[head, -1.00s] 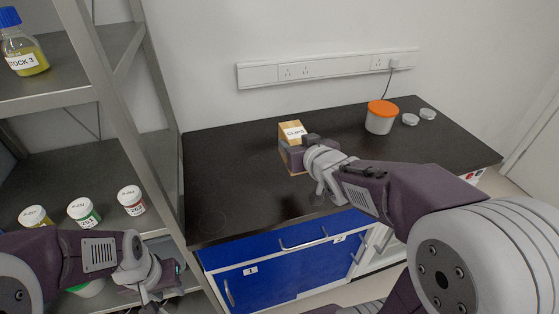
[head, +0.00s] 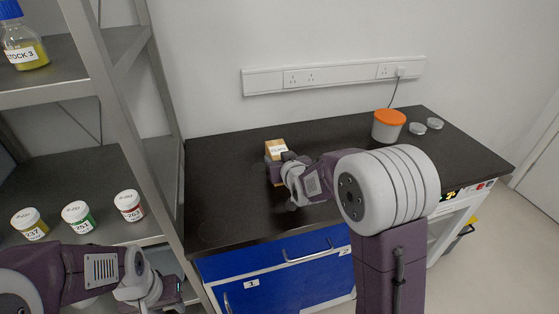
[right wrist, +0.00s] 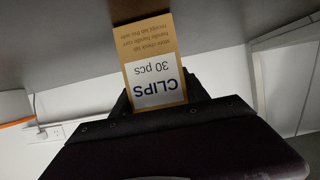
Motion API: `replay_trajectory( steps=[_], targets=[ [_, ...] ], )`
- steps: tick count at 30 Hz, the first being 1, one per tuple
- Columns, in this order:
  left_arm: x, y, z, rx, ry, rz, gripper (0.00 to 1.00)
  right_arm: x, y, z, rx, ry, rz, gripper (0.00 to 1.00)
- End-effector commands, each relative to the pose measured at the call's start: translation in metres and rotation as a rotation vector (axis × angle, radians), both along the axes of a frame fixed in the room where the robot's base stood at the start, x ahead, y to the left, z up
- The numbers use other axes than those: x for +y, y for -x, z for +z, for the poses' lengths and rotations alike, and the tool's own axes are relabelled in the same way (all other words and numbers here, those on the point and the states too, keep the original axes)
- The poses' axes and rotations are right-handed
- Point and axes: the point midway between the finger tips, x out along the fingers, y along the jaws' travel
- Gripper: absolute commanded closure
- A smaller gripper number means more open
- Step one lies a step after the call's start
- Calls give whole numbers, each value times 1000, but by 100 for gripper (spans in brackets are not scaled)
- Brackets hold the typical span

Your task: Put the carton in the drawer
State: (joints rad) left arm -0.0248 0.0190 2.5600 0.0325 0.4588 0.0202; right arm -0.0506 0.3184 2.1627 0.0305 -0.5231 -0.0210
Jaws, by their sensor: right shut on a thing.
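The carton (head: 275,146) is a small tan box with a white label reading CLIPS, and it is over the black counter near its middle left. My right gripper (head: 276,170) is shut on it. In the right wrist view the carton (right wrist: 154,62) appears upside down, with its printed face toward the camera. I cannot tell whether its base touches the counter. The blue drawer (head: 268,261) under the counter's front edge looks shut and has a bar handle (head: 305,252). My left gripper (head: 160,297) is low at the left by the shelf, its fingers unclear.
A metal shelf rack (head: 150,190) with several labelled jars (head: 78,217) borders the left. The counter's left part is clear (head: 220,190).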

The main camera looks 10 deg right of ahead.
Motion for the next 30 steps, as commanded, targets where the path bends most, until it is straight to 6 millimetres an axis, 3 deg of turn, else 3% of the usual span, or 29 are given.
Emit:
replay_trajectory(
  steps=[7,8,9,10,21,30],
  targets=[
    [0,0,-5,0,0,0,64,0,0,-4,-1,0,0,92],
    [0,0,-3,0,0,0,64,0,0,-3,0,0,0,39],
    [0,0,-3,0,0,0,64,0,0,-3,0,0,0,28],
    [0,0,-3,0,0,0,64,0,0,-3,0,0,0,26],
    [0,0,3,0,0,0,64,0,1,4,-1,0,0,26],
    [0,0,6,0,0,0,64,-2,61,28,-4,-1,0,26]
  ],
)
